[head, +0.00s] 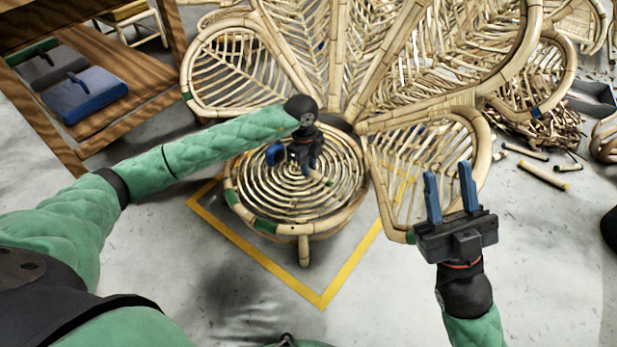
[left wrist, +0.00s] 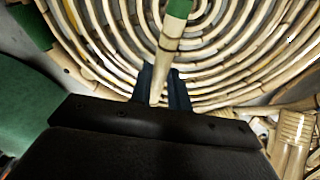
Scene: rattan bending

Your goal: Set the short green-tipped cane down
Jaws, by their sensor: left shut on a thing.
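The short green-tipped cane (left wrist: 168,42) shows in the left wrist view, with its green end toward the top of the picture. My left gripper (left wrist: 160,78) is shut on the cane near its lower end. In the head view my left gripper (head: 302,168) is over the round spiral rattan seat (head: 255,190), and the cane is mostly hidden by the gripper. I cannot tell whether the cane touches the seat. My right gripper (head: 451,195) is open and empty, right of the seat, with its blue fingers pointing up.
A large fan-shaped rattan back (head: 330,60) rises behind the seat. Yellow tape (head: 262,258) marks the floor around it. Several loose canes (head: 542,176) lie on the floor at right, by a heap of offcuts (head: 535,128). A wooden shelf (head: 130,65) with a blue case stands at left.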

